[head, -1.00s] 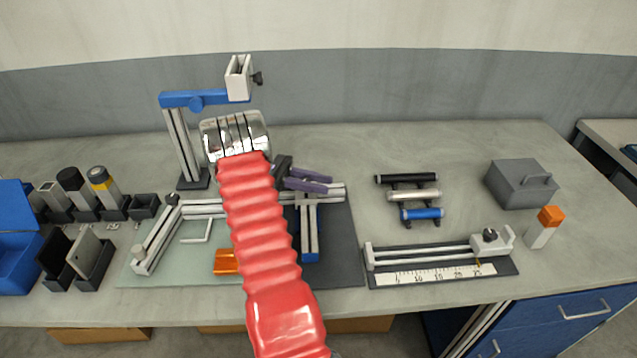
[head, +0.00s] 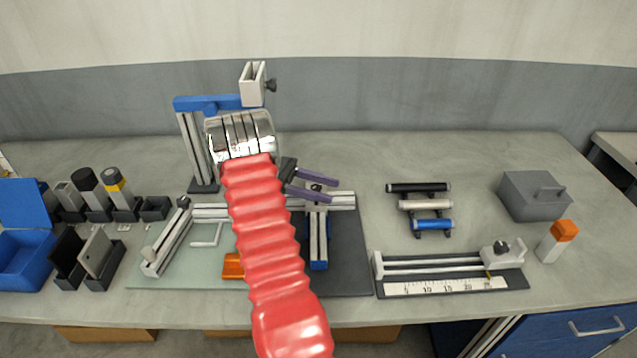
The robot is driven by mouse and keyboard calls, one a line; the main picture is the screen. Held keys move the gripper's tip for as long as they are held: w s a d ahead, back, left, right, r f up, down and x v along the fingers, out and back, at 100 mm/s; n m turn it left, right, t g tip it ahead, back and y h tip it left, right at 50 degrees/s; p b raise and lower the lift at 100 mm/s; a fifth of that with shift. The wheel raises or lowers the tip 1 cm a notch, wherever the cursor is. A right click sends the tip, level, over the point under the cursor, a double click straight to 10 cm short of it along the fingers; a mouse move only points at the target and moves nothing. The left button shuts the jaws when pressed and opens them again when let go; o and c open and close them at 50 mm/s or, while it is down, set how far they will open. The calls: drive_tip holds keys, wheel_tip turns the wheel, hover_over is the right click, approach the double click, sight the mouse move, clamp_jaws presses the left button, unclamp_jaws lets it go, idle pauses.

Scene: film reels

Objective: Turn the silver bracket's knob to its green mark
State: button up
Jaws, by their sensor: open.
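My gripper (head: 324,189) has two purple fingers, spread apart, pointing right over the right part of the silver rail frame (head: 342,201). A small dark round part (head: 316,187) shows between the fingers, apparently unheld; it may be the bracket's knob, but it is too small to be sure. The silver bracket itself cannot be clearly told from the rails. No green mark can be made out. My red arm and chrome wrist hide the middle of the frame.
A blue-armed stand (head: 208,104) rises behind my wrist. Several holders with cylinders (head: 88,185) and a blue box (head: 22,262) are at left. A rack of rods (head: 425,205), a ruled slide (head: 450,287), a grey box (head: 535,197) and an orange-capped block (head: 558,240) are at right.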

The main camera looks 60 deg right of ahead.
drive_tip(key=w+a+r+t+h, duration=0.1)
drive_tip(key=w+a+r+t, duration=0.2)
drive_tip(key=a, duration=0.4)
drive_tip(key=w+a+r+t, duration=0.3)
drive_tip(key=a+t, duration=0.1)
drive_tip(key=a, duration=0.3)
drive_tip(key=w+a+r+t+h, duration=0.1)
drive_tip(key=w+a+r+t, duration=0.2)
drive_tip(key=a, duration=0.4)
drive_tip(key=s+a+r+t+y, duration=0.1)
drive_tip(key=a+t, duration=0.5)
drive_tip(key=a, duration=0.7)
drive_tip(key=s+a+r+m+t+y, duration=0.1)
drive_tip(key=a+t, duration=0.5)
drive_tip(key=a, duration=0.8)
drive_tip(key=shift+a+r+t+y, duration=0.3)
drive_tip(key=shift+r+y, duration=0.5)
drive_tip(key=shift+y, duration=0.2)
drive_tip(key=shift+c, duration=1.4)
drive_tip(key=shift+d, duration=0.15)
